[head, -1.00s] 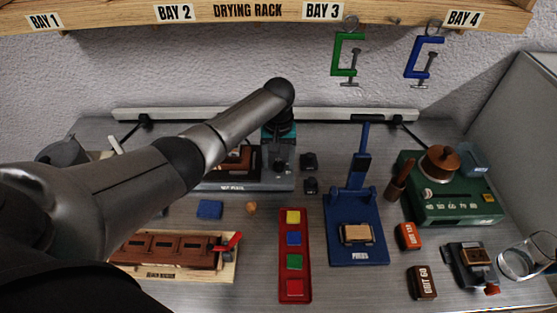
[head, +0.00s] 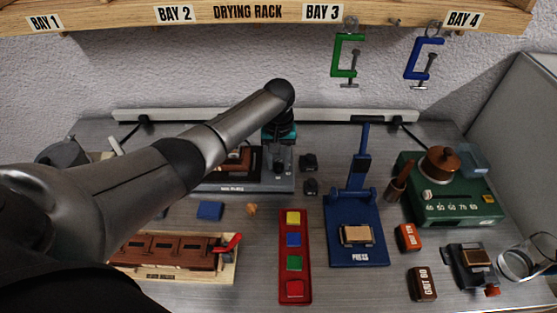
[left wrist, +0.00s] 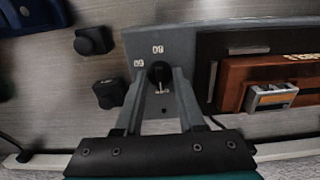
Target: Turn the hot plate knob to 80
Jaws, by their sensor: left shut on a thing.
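The hot plate (head: 245,188) is a grey, flat unit at the back centre, partly hidden behind my left arm. Its dark round knob (left wrist: 159,72) shows in the left wrist view, with a pale pointer line and two small white number labels beside it that are too small to read surely. My left gripper (head: 279,167) is over the right end of the hot plate. In the left wrist view its two fingers (left wrist: 159,82) are shut on the knob, one on each side. My right gripper is in neither view.
Two small black blocks (head: 309,163) stand just right of the hot plate. The blue press (head: 357,215) and a green unit with a number scale (head: 452,207) stand further right. A red tray (head: 295,258) of coloured blocks lies in front.

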